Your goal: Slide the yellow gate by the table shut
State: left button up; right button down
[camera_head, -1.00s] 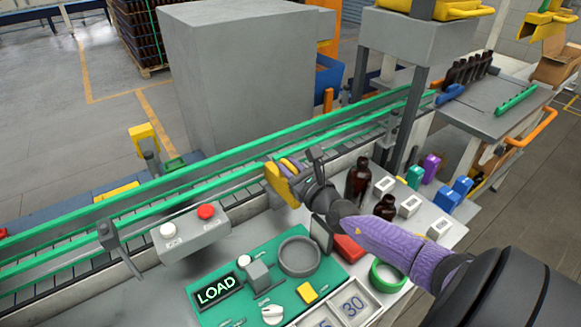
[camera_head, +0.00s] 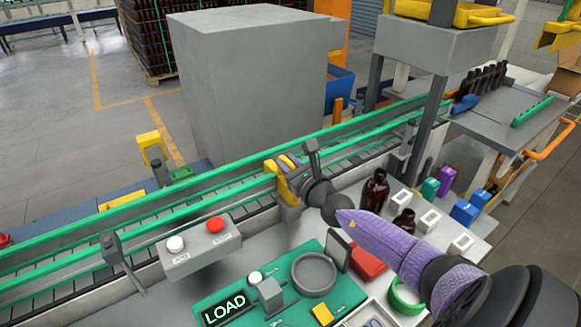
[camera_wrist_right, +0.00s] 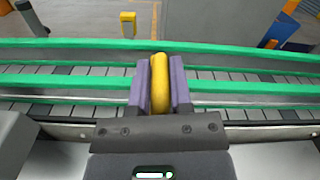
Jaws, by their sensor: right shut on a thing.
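The yellow gate (camera_head: 284,188) stands at the near rail of the green-edged conveyor (camera_head: 170,211), in the middle of the head view. My right gripper (camera_head: 287,162) is shut on it. In the right wrist view the yellow upper part of the gate (camera_wrist_right: 160,84) sits upright between the two purple finger pads of the right gripper (camera_wrist_right: 160,90). The gate's lower part is hidden there by the gripper body. My left gripper is not in view.
A button box (camera_head: 200,247) and a green panel marked LOAD (camera_head: 226,306) lie in front of the conveyor. Brown bottles (camera_head: 375,189) stand right of the gripper. A large grey cabinet (camera_head: 245,95) rises behind. A grey post (camera_head: 427,130) stands farther right.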

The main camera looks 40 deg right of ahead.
jog(key=c, duration=0.8)
grip_release()
jog(key=shift+w+d+r, duration=0.1)
jog(key=shift+r, duration=0.05)
jog(key=shift+c, duration=0.2)
jog(key=shift+o, duration=1.3)
jog(key=shift+w, duration=0.1)
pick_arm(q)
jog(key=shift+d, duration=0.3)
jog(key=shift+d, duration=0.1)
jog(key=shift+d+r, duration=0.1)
pick_arm(e)
jog(key=shift+s, duration=0.2)
jog(key=shift+s, duration=0.35)
pick_arm(q)
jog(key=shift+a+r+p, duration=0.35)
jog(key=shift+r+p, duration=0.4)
jog(key=shift+p, duration=0.1)
pick_arm(e)
jog(key=s+a, duration=0.1)
jog(key=s, duration=0.8)
jog(key=shift+a, duration=0.1)
